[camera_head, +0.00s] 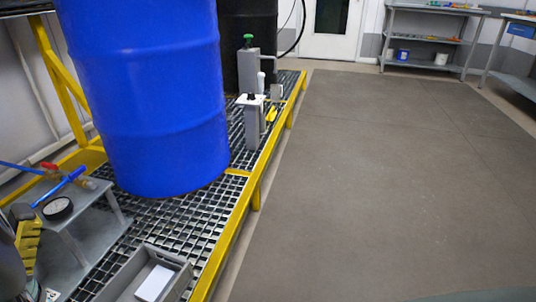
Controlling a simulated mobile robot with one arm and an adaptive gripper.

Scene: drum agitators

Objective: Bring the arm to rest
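My gripper does not show in the camera_head view, so its state and anything in it are hidden. A dark rounded shape is cut off at the lower left edge, and I cannot tell what it is. A large blue drum (150,95) stands upright on a grated platform (170,222) with a yellow frame. A dark drum (238,45) stands behind it.
A grey stand (75,218) at left carries a gauge (57,208) and a valve with blue handle (64,186). A grey box (178,268) holds a white block (154,283). Grey posts (252,125) line the platform edge. The floor (380,180) at right is clear. Shelves (425,40) stand at the back.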

